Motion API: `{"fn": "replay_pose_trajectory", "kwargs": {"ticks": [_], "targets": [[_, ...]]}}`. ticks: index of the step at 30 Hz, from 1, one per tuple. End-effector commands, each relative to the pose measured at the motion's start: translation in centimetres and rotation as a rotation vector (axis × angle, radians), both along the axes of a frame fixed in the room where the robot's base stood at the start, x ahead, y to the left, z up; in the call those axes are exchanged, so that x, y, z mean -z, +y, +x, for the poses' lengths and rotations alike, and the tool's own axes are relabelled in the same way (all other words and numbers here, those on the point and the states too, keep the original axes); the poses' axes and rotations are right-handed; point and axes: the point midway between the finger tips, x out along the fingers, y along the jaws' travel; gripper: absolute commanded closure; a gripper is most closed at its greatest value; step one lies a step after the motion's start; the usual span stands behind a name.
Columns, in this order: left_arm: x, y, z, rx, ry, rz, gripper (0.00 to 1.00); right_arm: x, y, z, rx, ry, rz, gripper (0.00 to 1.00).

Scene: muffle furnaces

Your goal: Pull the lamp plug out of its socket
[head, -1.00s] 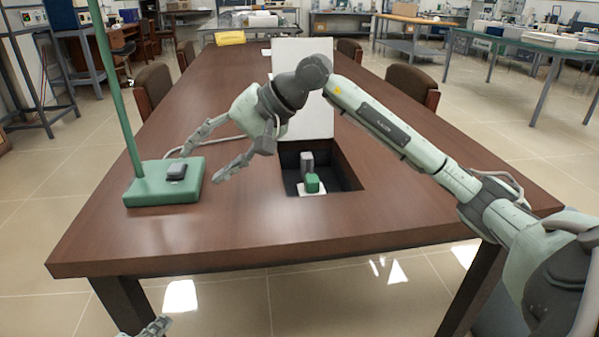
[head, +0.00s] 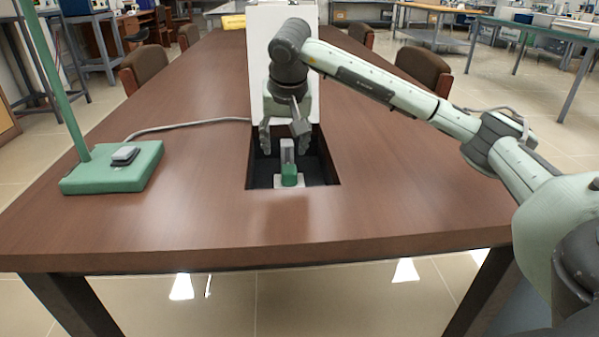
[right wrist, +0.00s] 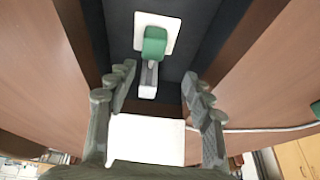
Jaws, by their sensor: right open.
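A green block (head: 290,176), seemingly the plug, sits on a white socket plate (head: 279,183) in a dark recess of the table. A pale grey upright piece (head: 287,151) stands right behind it. In the right wrist view the green block (right wrist: 154,44) is on the plate (right wrist: 172,22), with the grey piece (right wrist: 148,80) beside it. My right gripper (head: 285,147) points down over the recess, open and empty, its fingers spread either side of the grey piece and apart from it. The lamp's green base (head: 112,170) stands at the left. My left gripper is out of view.
A white panel (head: 262,62) stands upright at the recess's far edge, close behind my right gripper. The grey lamp cord (head: 190,124) runs from the base toward that panel. The recess has dark walls. The brown tabletop (head: 400,190) right of it is clear.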

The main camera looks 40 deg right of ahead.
Motion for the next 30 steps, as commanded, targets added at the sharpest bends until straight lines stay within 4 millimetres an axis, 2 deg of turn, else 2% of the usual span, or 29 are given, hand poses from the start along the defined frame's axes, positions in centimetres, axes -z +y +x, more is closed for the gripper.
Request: {"fn": "replay_pose_trajectory", "kwargs": {"ticks": [4, 13, 18, 29, 30], "targets": [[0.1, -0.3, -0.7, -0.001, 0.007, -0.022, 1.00, 1.4, -0.7, -0.8, -0.020, 0.046, -0.037, 0.48], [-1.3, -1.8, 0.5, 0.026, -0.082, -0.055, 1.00, 5.8, -1.6, 0.6, -0.020, 0.047, -0.034, 0.48], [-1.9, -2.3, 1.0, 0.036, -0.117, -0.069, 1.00, 7.5, -1.9, 1.3, -0.020, 0.043, -0.033, 0.48], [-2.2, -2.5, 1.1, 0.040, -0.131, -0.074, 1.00, 7.9, -2.1, 1.6, -0.020, 0.041, -0.033, 0.48], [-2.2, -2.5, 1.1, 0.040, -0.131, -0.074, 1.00, 7.9, -2.1, 1.6, -0.020, 0.041, -0.033, 0.53]]}}
